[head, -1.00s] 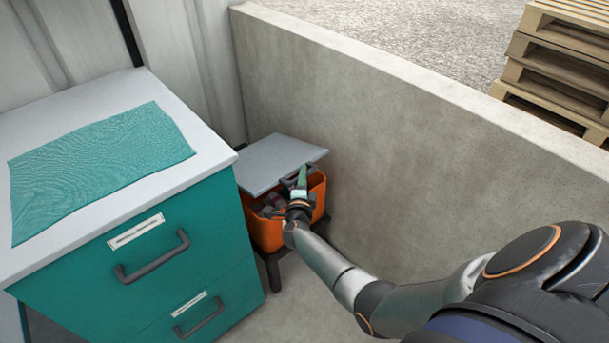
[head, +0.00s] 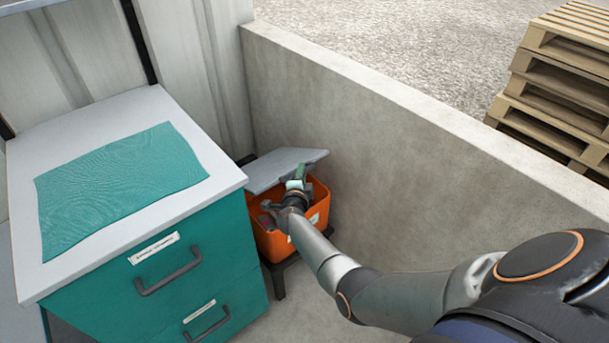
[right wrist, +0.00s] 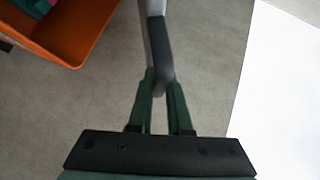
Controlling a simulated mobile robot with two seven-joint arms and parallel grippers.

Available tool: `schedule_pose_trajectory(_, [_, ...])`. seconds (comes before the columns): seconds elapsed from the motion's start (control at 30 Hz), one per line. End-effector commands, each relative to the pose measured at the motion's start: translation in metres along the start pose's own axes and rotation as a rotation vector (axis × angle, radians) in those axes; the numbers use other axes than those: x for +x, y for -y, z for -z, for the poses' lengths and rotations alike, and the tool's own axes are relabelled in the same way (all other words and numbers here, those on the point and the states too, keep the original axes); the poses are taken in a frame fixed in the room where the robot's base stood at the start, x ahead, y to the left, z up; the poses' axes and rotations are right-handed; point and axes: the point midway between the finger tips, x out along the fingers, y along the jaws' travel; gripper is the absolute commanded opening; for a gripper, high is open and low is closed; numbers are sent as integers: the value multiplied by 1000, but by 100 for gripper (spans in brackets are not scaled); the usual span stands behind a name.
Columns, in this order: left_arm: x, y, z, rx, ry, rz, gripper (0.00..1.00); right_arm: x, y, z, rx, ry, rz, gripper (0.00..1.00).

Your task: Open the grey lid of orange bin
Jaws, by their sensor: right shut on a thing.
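The orange bin (head: 311,221) stands on a low dark stand between the teal cabinet and the concrete wall. Its grey lid (head: 278,168) is raised at a tilt, so the bin's front is uncovered and dark items show inside. My right gripper (head: 300,173) is at the lid's near right edge, partly hidden by its own wrist. In the right wrist view, its green fingers (right wrist: 160,85) are shut on the lid's dark edge piece (right wrist: 163,52), with the lid seen nearly edge-on. The bin (right wrist: 75,35) also shows there at upper left. My left gripper is out of view.
A teal drawer cabinet (head: 150,262) with a green cloth (head: 122,188) on its white top stands close left of the bin. The concrete wall (head: 400,170) rises close behind and right. Wooden pallets (head: 560,80) are beyond the wall.

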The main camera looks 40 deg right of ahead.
Motion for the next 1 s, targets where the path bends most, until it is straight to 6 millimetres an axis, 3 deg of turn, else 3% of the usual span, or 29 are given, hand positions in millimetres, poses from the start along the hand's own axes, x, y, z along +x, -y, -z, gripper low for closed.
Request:
schedule_pose_trajectory(0.3, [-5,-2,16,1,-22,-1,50,4,26,-6,3,4,2,0])
schedule_pose_trajectory(0.87, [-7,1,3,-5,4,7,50,6,30,-8,3,2,2,0])
schedule_pose_trajectory(0.9, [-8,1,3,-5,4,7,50,6,30,-8,3,2,2,22])
schedule_pose_trajectory(1.0, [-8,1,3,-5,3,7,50,6,30,-8,3,2,2,33])
